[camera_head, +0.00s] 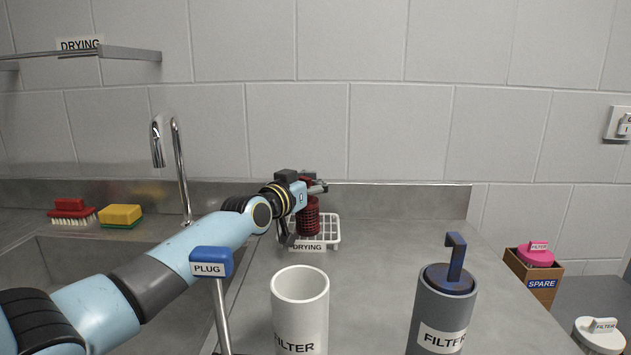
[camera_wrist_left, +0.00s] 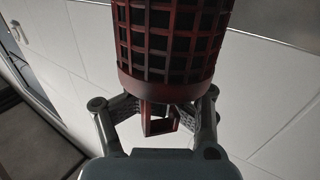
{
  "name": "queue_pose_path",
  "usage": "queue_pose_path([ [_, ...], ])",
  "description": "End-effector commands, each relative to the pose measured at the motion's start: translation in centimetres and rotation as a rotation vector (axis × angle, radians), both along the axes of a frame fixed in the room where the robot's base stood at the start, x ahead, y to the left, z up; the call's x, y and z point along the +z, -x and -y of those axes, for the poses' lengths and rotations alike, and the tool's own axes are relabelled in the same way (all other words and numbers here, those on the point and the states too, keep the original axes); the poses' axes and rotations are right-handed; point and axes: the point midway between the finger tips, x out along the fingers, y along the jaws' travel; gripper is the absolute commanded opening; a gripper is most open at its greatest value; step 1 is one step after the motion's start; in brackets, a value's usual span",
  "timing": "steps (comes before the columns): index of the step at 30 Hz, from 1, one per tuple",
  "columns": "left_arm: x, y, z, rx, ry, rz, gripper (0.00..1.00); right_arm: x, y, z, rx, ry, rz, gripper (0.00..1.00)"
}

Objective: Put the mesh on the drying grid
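The mesh is a dark red, grid-walled cylinder (camera_head: 308,217), upright over the white drying grid (camera_head: 331,232) at the back of the counter. The grid has a "DRYING" label on its front. My left gripper (camera_head: 305,187) is at the top of the mesh. In the left wrist view the mesh (camera_wrist_left: 172,45) fills the upper middle, and the fingers of my left gripper (camera_wrist_left: 158,112) are closed around the small handle at its end. Whether the mesh's lower end touches the grid cannot be told. My right gripper is not in view.
A white filter cup (camera_head: 300,300) and a grey filter housing with a blue hook (camera_head: 443,305) stand in front. A blue plug (camera_head: 211,262) rises near the sink. A faucet (camera_head: 178,165), brush (camera_head: 71,211) and sponge (camera_head: 120,215) are left. The counter right of the grid is clear.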

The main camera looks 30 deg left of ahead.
Motion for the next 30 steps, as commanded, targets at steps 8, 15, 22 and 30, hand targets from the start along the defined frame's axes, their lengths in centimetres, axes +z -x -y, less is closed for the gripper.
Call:
queue_pose_path([
  [8, 0.0, 0.0, 0.0, 0.000, 0.000, 0.000, 0.32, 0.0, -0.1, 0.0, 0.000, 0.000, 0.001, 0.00],
  [15, 0.6, 1.2, 0.0, 0.001, -0.001, -0.003, 0.32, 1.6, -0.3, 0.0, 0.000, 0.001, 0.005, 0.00],
  [22, 1.1, 6.0, 0.2, 0.000, -0.002, -0.004, 0.32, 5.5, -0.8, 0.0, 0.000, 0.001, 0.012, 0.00],
  [30, 0.8, 10.7, 0.3, -0.001, 0.000, -0.002, 0.32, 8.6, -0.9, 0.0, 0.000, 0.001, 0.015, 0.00],
])
